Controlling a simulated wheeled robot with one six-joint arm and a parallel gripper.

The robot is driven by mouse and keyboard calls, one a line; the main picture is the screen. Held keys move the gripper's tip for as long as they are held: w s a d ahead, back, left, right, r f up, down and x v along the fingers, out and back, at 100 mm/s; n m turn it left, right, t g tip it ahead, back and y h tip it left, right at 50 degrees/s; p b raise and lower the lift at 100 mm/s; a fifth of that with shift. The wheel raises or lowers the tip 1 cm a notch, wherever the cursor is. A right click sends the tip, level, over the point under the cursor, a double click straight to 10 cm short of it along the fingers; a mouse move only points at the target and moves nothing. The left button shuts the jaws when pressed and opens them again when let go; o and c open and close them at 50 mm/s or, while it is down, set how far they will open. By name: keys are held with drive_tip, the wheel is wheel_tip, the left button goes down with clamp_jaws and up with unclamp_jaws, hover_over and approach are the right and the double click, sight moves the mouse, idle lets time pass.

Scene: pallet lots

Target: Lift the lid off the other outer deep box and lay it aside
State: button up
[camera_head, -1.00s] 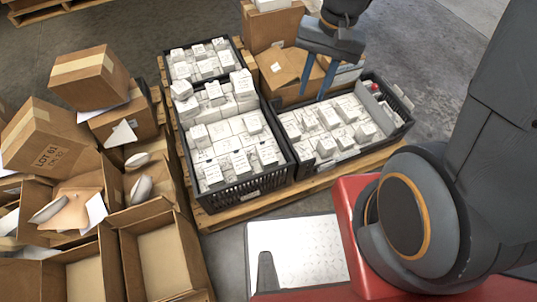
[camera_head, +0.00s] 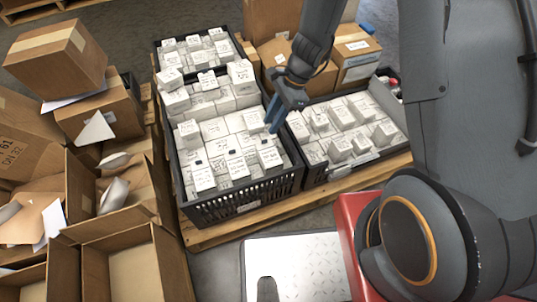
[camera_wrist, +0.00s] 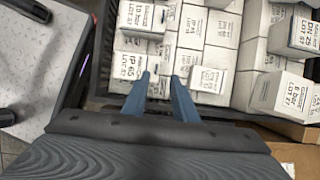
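A deep black crate (camera_head: 215,212) full of labelled white boxes stands in the middle of the head view. Three larger white boxes at its front, left (camera_head: 203,178), middle (camera_head: 236,167) and right (camera_head: 268,156), have small dark marks near their tops. I cannot tell which parts are lids. My gripper (camera_head: 274,120) is over the right side of this crate, its fingers pointing down. In the wrist view my gripper (camera_wrist: 159,92) has its two blue fingers apart, with white boxes below them. Nothing shows held between them. Contact with a box cannot be told.
A shallower black crate (camera_head: 345,173) of white boxes stands right, another crate (camera_head: 158,52) behind. All rest on a wooden pallet (camera_head: 205,237). Closed cartons (camera_head: 357,55) stand behind the right crate. Open cardboard boxes (camera_head: 133,235) crowd the left. A pale plate (camera_head: 295,265) lies in front.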

sight(269, 152)
drive_tip(key=b+x, duration=0.1)
drive_tip(key=x, duration=0.3)
drive_tip(key=b+x, duration=0.1)
drive_tip(key=x, duration=0.1)
drive_tip(key=shift+s+f+b, duration=0.2)
drive_tip(key=shift+s+b, duration=0.1)
drive_tip(key=shift+s, duration=0.05)
clamp_jaws()
